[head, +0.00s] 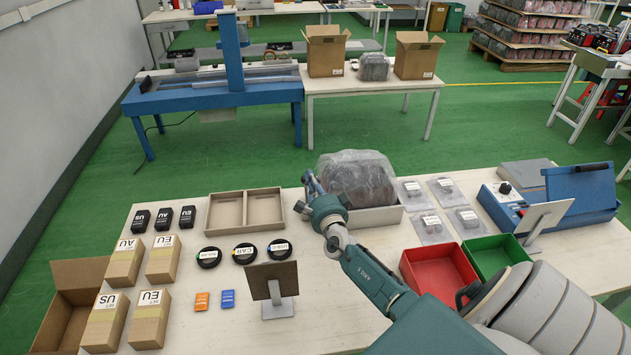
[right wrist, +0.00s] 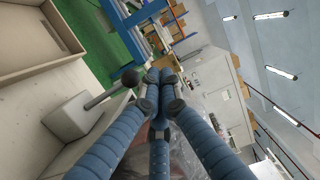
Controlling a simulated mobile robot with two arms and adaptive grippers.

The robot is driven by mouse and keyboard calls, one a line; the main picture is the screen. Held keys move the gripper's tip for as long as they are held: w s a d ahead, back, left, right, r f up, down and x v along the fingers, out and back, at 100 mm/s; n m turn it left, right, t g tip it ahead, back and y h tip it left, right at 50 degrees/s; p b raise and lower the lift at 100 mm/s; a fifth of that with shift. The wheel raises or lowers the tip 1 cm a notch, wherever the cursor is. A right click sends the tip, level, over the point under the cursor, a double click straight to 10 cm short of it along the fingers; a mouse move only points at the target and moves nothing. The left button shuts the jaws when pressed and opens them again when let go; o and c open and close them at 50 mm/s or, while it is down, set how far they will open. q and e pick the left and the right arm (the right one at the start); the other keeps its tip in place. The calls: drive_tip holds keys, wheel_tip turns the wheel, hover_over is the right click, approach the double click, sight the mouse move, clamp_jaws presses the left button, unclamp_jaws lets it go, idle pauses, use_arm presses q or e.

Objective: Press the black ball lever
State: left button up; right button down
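The black ball lever (right wrist: 130,78) shows in the right wrist view as a dark ball on a thin grey rod. The rod rises at a slant from a pale block (right wrist: 75,118). My right gripper (right wrist: 160,78) has its blue fingers drawn together, with nothing seen between them. Its tips appear just right of the ball; I cannot tell whether they touch it. In the head view my right gripper (head: 308,182) is over the table between the divided tray and the plastic-wrapped item. I cannot make out the lever there. My left gripper is not in view.
A divided tray (head: 209,214) lies left of my gripper, and a plastic-wrapped item (head: 358,172) stands close on its right. A small upright screen (head: 272,281) stands nearer the front. Red (head: 404,265) and green bins (head: 470,255) sit right of my forearm.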

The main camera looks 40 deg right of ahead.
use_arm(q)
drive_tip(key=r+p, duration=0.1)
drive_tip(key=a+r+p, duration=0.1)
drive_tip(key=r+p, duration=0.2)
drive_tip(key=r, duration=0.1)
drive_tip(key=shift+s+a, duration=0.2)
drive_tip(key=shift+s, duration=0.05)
use_arm(e)
drive_tip(key=s+a+r, duration=0.2)
drive_tip(key=s+r, duration=0.4)
drive_tip(key=r, duration=0.1)
drive_tip(key=shift+s+a+r, duration=0.15)
drive_tip(key=shift+s+r, duration=0.05)
drive_tip(key=shift+s, duration=0.2)
drive_tip(key=shift+a+r, duration=0.1)
